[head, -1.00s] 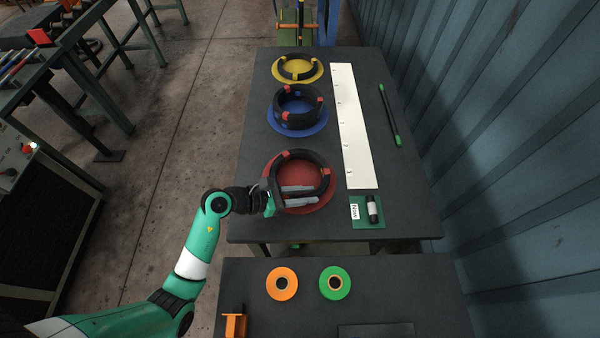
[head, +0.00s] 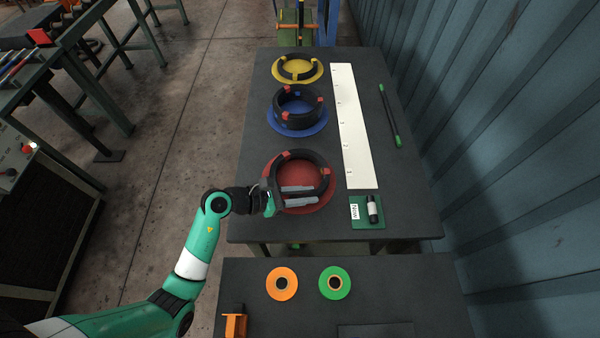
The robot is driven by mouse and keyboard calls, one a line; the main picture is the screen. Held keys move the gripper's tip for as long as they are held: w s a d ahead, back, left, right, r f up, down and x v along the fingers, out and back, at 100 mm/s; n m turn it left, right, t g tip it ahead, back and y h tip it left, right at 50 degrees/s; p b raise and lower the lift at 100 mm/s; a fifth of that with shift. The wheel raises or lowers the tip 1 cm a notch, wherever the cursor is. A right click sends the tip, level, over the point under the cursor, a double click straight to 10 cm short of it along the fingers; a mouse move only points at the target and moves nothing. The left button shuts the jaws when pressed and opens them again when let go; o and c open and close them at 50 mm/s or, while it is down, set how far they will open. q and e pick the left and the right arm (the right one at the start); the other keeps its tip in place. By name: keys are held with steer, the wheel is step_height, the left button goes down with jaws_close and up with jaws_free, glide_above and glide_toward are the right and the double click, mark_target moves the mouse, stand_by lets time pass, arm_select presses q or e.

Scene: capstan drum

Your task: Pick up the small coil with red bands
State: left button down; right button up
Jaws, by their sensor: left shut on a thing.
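A black coil with red bands (head: 321,164) is at the red disc (head: 318,206) near the table's front edge. My left gripper (head: 299,195) reaches in from the left over this coil's near left part. Its grey fingers lie across the ring, shut on the coil, and hide part of its near left side. I cannot tell whether the coil is clear of the disc. A taller black coil with red bands (head: 299,107) stands on a blue disc (head: 290,131) farther back. My right gripper is out of view.
A coil with yellow bands (head: 281,66) lies on a yellow disc at the back. A white numbered strip (head: 352,125), a dark rod with green ends (head: 390,115) and a green pad (head: 359,221) with a small cylinder are to the right. Orange (head: 282,271) and green (head: 342,271) rolls lie in front.

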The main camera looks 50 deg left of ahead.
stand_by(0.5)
arm_select(q)
steer(key=shift+r+p, duration=0.4)
steer(key=shift+r, duration=0.2)
step_height(320, 180, up, 3)
steer(key=shift+s+f+p, duration=0.1)
steer(key=shift+s+p, duration=0.05)
steer(key=shift+p, duration=0.55)
steer(key=s+d+r+p, duration=0.6)
steer(key=s+r, duration=0.3)
steer(key=s, duration=0.2)
steer(key=shift+s+d, duration=0.3)
steer(key=shift+d, duration=0.4)
